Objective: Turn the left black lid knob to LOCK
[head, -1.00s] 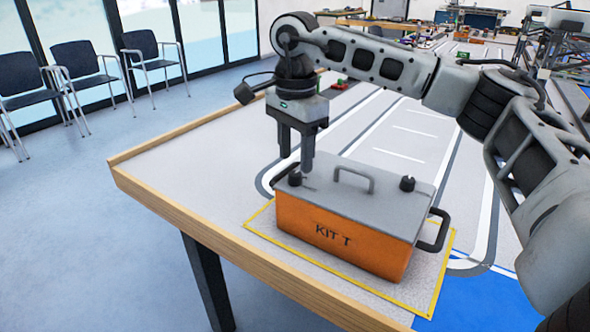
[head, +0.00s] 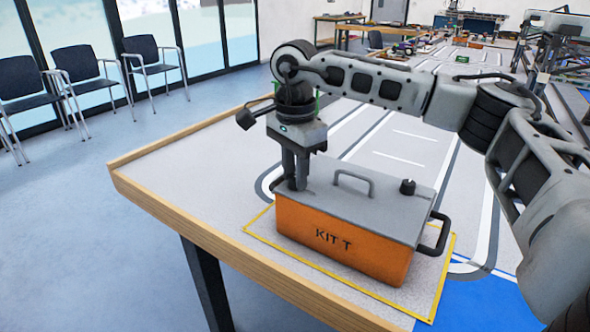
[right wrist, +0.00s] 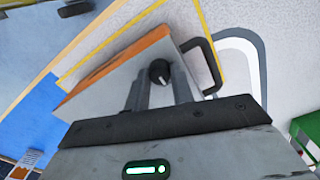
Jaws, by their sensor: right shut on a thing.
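An orange box (head: 345,240) marked "KIT T" with a grey lid (head: 330,198) sits on the table. My right gripper (head: 296,186) points straight down over the lid's left end. Its fingers are shut on the left black lid knob (right wrist: 160,72), which they hide in the head view. In the right wrist view the knob shows between the two fingers, with a short white mark on it. No LOCK lettering is readable. The right black knob (head: 408,187) stands free at the lid's other end. My left gripper is not in view.
A grey handle (head: 354,178) stands up from the lid's middle, close to the right of my fingers. A black handle (head: 434,236) sticks out from the box's right end. Yellow tape (head: 262,222) frames the box. The table's wooden edge (head: 200,240) runs along the front left.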

